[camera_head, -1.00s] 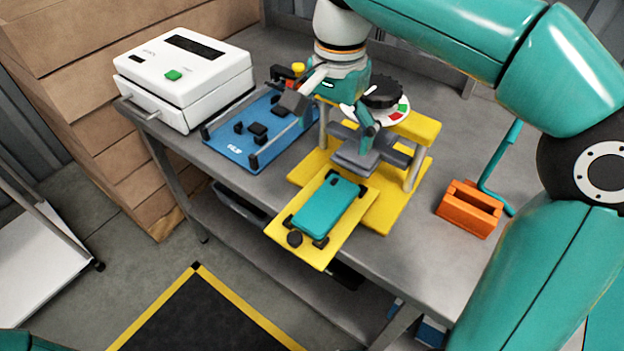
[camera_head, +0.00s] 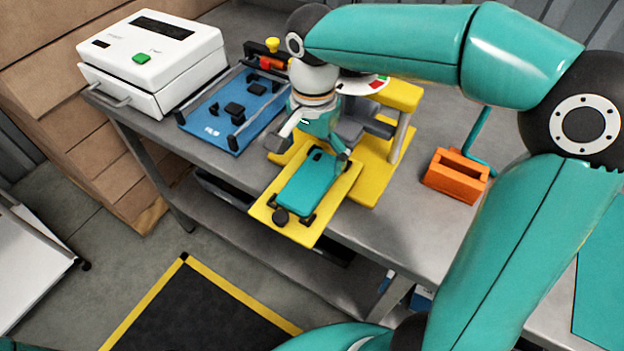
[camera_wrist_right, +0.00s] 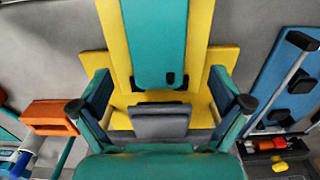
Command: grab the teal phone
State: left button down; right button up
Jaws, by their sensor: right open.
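The teal phone (camera_head: 308,190) lies flat on a yellow sliding tray (camera_head: 267,207) that sticks out at the front of a yellow press fixture (camera_head: 372,180). Black corner blocks sit around it. My right gripper (camera_head: 309,152) is open, with its fingers spread above the phone's far end. In the right wrist view the phone (camera_wrist_right: 155,45) lies ahead, between the lines of the open fingers (camera_wrist_right: 160,92), with nothing held. A grey press pad (camera_wrist_right: 160,122) shows nearer the gripper. My left gripper is not in view.
A blue tray (camera_head: 217,125) with black blocks and a white boxy machine (camera_head: 155,60) stand at the left. An orange slotted block (camera_head: 456,176) is at the right. The grey bench (camera_head: 345,228) has some free room between it and the fixture.

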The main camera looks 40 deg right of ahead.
aim_at(312, 177)
jog(key=f, duration=0.3)
jog(key=shift+s+a+f, duration=0.3)
jog(key=shift+s+f, duration=0.05)
jog(key=shift+f, duration=0.45)
jog(key=c, duration=1.3)
